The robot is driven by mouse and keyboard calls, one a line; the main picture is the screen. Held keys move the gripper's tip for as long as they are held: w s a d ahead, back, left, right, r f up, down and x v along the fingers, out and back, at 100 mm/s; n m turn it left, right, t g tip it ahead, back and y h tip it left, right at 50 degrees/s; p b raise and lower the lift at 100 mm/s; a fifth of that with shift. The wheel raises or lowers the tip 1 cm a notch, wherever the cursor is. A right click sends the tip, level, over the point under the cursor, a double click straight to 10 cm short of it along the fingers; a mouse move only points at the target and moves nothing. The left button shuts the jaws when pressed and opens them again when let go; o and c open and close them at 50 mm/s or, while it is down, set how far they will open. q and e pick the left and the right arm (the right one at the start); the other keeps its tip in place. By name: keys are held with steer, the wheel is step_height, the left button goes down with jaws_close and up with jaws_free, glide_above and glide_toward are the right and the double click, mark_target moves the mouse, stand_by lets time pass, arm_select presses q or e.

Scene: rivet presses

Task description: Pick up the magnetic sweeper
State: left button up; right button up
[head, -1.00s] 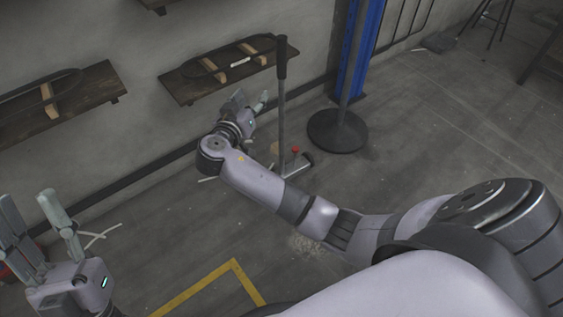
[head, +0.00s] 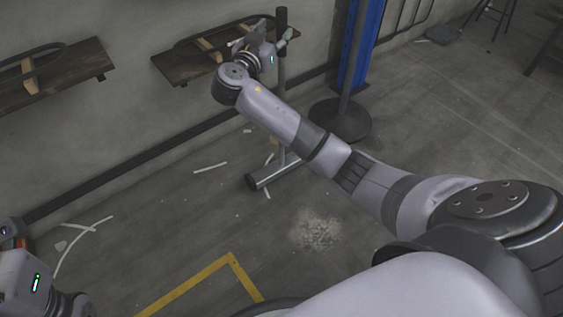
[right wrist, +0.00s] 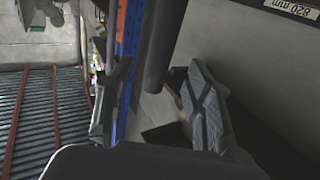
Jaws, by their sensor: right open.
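The magnetic sweeper stands upright on the floor, with a dark handle (head: 281,18), a thin pole and a low grey bar-shaped base (head: 268,172). My right gripper (head: 268,38) is open at the upper part of the pole, just below the top of the handle. In the right wrist view the dark handle (right wrist: 166,45) comes down between the two spread fingers (right wrist: 158,105). Whether a finger touches it, I cannot tell. Part of the pole is hidden behind my gripper and arm. My left gripper's body (head: 22,280) shows at the left edge; its fingers are out of frame.
A wooden wall shelf (head: 185,68) is behind and left of the right gripper. A blue post (head: 364,45) and a stand with a round dark base (head: 341,121) are right of the sweeper. Debris (head: 318,230) and yellow tape (head: 190,284) mark the otherwise open floor.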

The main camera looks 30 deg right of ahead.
mark_target(279, 27)
steer(key=b+x, duration=0.1)
steer(key=x, duration=0.2)
steer(key=b+x, duration=0.1)
steer(key=x, duration=0.1)
steer(key=shift+f+b, duration=0.25)
steer(key=shift+b, duration=0.05)
steer(key=shift+d, duration=0.25)
steer(key=shift+r, duration=0.1)
steer(key=shift+c, duration=0.3)
jaws_close()
steer(key=shift+w+r, duration=0.1)
steer(key=shift+r, duration=0.1)
